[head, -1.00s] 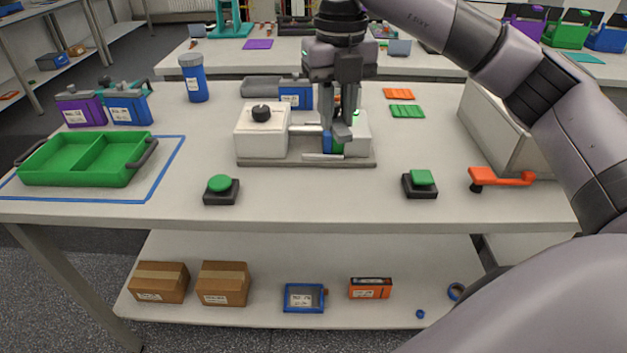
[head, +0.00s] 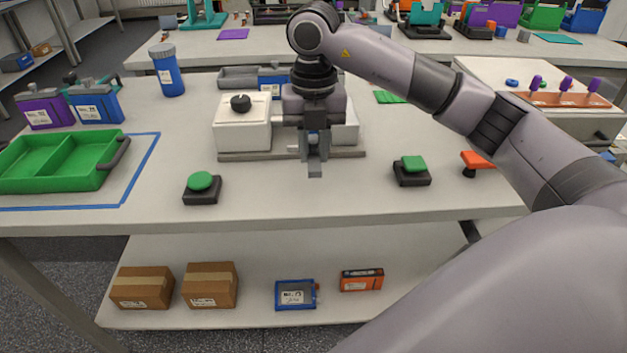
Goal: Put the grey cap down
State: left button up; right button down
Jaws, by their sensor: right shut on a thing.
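My right gripper (head: 315,168) points down in front of the white battery cycler (head: 241,136), over the front edge of its base plate (head: 235,157). It is shut on a small grey thing that blends with the fingertips, taken as the grey cap; its outline is hard to make out. The gripper and wrist hide the middle of the cycler. A black knob (head: 241,103) sits on the cycler's left block. The left gripper is not in view.
Green push buttons on black bases stand at the front left (head: 202,182) and front right (head: 413,165). A green tray (head: 60,165) lies at left within blue tape. A blue bottle (head: 168,72) stands behind. The table front between the buttons is clear.

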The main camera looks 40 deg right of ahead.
aim_at(313, 192)
notch_tip(313, 192, down, 7)
jog(key=shift+f, duration=0.1)
dwell(0.3)
jog(key=shift+f, duration=0.1)
jog(key=c, duration=1)
grip_release()
jog(key=shift+o, duration=0.2)
